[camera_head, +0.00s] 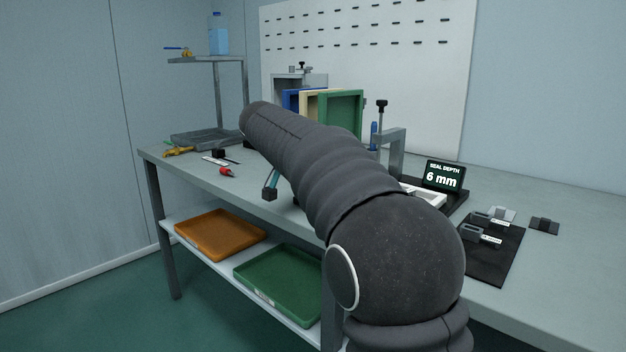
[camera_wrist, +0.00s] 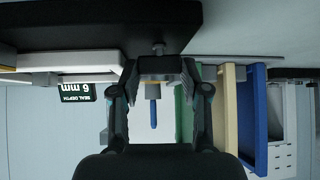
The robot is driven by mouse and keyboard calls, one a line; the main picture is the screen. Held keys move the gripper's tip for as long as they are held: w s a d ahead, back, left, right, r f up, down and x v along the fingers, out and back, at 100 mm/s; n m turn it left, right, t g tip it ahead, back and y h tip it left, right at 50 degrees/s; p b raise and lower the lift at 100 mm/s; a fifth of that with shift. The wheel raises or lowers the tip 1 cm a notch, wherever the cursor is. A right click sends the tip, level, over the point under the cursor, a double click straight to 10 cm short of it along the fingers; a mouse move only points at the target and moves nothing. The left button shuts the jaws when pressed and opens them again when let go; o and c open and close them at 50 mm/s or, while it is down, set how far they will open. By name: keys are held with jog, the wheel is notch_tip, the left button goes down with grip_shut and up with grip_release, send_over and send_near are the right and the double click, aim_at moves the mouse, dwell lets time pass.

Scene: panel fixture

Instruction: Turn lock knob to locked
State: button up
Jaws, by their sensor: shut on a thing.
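My gripper (camera_wrist: 160,70) shows in the wrist view, which is upside down. A dark panel or base (camera_wrist: 90,25) lies right beside the fingertips. In the head view my arm hides the knob and most of the gripper; a dark, teal-edged piece below the arm seems to be one finger.
A grey bracket (camera_head: 392,140) with a black-topped screw stands to the right of my arm. Blue, cream and green frames (camera_head: 341,113) stand behind it. A "6 mm" display (camera_head: 443,176) and a dark mat (camera_head: 490,255) with small parts lie on the right of the bench.

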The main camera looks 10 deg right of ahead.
jog(key=shift+a+m+g+h, duration=0.15)
jog(key=shift+m+g+h, duration=0.15)
jog(key=shift+m, duration=0.2)
jog(key=shift+f, duration=0.1)
jog(key=o, duration=1.1)
jog(key=shift+o, duration=0.2)
jog(key=v, duration=1.2)
jog(key=shift+w, duration=0.1)
